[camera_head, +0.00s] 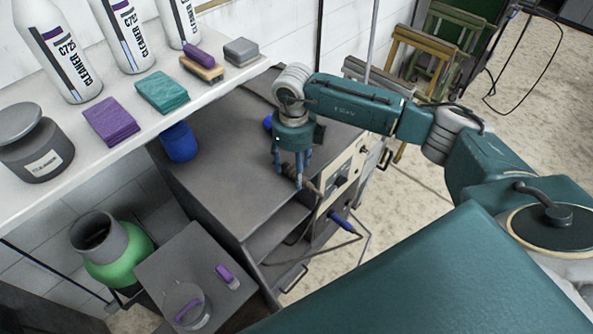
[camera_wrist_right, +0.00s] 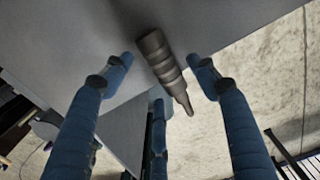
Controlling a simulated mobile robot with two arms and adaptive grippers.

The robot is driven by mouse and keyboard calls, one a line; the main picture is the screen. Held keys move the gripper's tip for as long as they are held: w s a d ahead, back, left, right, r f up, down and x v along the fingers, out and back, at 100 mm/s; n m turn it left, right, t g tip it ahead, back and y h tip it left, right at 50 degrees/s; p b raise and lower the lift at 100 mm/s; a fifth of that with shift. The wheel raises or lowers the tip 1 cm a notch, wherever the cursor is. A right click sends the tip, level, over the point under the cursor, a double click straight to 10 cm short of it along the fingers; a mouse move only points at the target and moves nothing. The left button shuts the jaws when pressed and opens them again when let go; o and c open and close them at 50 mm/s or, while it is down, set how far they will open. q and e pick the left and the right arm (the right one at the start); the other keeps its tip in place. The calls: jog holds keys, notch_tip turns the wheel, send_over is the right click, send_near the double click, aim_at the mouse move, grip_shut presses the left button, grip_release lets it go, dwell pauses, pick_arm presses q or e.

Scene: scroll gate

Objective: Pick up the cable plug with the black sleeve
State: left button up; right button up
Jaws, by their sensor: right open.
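A dark ribbed cable plug (camera_wrist_right: 160,62), which I take for the one with the black sleeve, shows in the right wrist view between the fingers of my right gripper. It also shows in the head view (camera_head: 311,187) at the front edge of the grey cabinet. My right gripper (camera_head: 290,182) points down over it, open. One blue finger is on each side of the plug, with gaps visible to both, and a third finger is lower in the wrist view. A second plug with a blue sleeve (camera_head: 342,221) sticks out lower on the cabinet front. My left gripper is not in view.
The grey cabinet top (camera_head: 225,165) is mostly bare, with a blue cup-like object (camera_head: 179,142) at its left. Folded wooden chairs (camera_head: 425,55) stand at the back right.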

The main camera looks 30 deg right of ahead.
jog(key=shift+f, duration=1.1)
jog(key=c, duration=1.4)
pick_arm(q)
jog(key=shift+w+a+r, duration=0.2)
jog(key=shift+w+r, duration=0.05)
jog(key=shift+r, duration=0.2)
pick_arm(e)
jog(key=shift+r, duration=0.15)
